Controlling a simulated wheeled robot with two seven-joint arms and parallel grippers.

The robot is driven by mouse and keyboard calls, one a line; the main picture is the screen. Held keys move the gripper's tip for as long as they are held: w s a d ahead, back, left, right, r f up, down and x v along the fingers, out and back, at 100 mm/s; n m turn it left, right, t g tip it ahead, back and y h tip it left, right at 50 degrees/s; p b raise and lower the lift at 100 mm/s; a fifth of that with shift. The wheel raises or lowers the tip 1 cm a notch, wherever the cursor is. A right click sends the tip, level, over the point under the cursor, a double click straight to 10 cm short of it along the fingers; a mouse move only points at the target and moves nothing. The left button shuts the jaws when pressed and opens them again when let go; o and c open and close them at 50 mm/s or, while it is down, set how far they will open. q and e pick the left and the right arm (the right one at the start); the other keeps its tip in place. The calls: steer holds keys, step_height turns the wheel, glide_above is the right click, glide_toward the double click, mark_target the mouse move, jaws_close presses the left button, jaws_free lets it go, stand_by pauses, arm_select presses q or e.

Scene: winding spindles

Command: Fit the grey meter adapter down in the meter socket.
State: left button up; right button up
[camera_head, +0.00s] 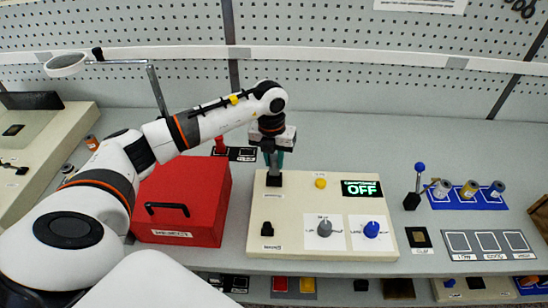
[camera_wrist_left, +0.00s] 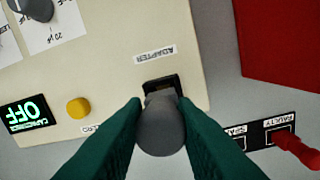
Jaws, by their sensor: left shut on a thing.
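My left gripper (camera_head: 275,158) points down over the back left corner of the cream panel (camera_head: 300,262). Its green fingers are shut on the grey adapter (camera_wrist_left: 160,125), which shows as a rounded grey end in the left wrist view. Just beyond it is a black slot (camera_wrist_left: 160,84) beside an "ADAPTER" label. I cannot tell whether the adapter's lower end is in this slot or just above it. A small black socket (camera_head: 267,229) sits at the panel's front left, empty; its label is too small to read surely. My right gripper is not in view.
A red box (camera_head: 185,203) with a black handle stands close left of the panel. The panel carries a yellow button (camera_head: 320,183), an "OFF" display (camera_head: 361,189), a grey knob (camera_head: 324,228) and a blue knob (camera_head: 372,229). A blue rack (camera_head: 466,200) stands at right.

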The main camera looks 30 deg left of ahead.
mark_target(274, 166)
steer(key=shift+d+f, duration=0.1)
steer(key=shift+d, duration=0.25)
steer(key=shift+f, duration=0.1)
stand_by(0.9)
arm_select(q)
steer(key=shift+f+b, duration=1.6)
steer(key=shift+f, duration=0.2)
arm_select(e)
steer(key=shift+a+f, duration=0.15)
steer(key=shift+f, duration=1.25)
arm_select(q)
steer(key=o, duration=1.1)
steer(key=shift+r, duration=0.1)
steer(key=shift+c, duration=0.2)
steer(key=shift+r, duration=0.1)
steer(key=r, duration=0.4)
steer(key=r+b, duration=0.1)
steer(key=r, duration=0.3)
steer(key=r+b, duration=0.1)
steer(key=r, duration=0.2)
steer(key=shift+a+r, duration=0.3)
steer(key=shift+r, duration=0.1)
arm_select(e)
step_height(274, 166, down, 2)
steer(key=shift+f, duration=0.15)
arm_select(q)
steer(key=shift+s, duration=0.1)
